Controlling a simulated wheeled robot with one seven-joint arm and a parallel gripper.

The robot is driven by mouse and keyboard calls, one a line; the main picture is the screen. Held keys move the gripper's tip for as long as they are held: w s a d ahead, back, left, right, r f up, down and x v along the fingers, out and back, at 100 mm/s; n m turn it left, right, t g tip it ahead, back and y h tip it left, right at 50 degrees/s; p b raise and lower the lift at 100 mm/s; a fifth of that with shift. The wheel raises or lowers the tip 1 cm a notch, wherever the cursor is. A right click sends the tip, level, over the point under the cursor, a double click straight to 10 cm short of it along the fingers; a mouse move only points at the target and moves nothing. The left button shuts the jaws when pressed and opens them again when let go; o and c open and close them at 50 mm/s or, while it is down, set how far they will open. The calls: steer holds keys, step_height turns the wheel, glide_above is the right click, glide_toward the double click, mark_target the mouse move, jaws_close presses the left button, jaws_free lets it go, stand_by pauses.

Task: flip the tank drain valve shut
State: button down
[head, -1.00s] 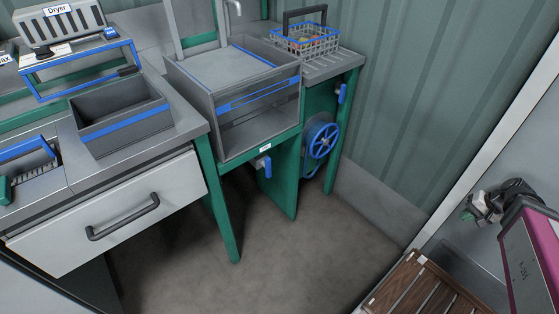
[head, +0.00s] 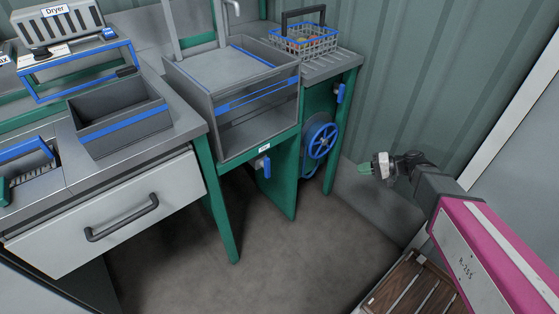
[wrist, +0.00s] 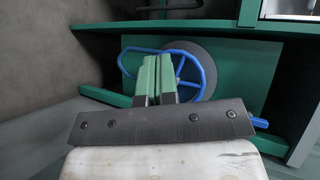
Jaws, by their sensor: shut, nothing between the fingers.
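The label's text is too small to read. My gripper (head: 363,168) is at the right, well apart from the lever, with empty surroundings. In the wrist view its green fingers (wrist: 156,78) are together with nothing between them. A blue lever (wrist: 258,122) shows at the right there; I cannot tell which one it is.
A blue handwheel (head: 323,142) is on the frame right of the lever; it also shows in the wrist view (wrist: 207,68). Another blue lever (head: 341,93) is above it. A wire basket (head: 305,40) stands on the slatted top. A wooden slatted surface (head: 405,290) is at lower right. The floor between is clear.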

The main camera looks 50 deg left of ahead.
steer(key=s+a+r+n+g+y, duration=0.2)
steer(key=s+a+g, duration=0.2)
steer(key=s+a, duration=0.7)
steer(key=shift+s+a+r+g, duration=0.3)
steer(key=shift+a+r+g, duration=0.1)
steer(key=shift+a, duration=1.2)
glide_toward(267, 168)
steer(key=s+a+r, duration=0.2)
steer(key=a, duration=0.4)
steer(key=shift+s+d+r, duration=0.1)
steer(key=shift+s+r, duration=0.05)
steer(key=shift+s, duration=0.25)
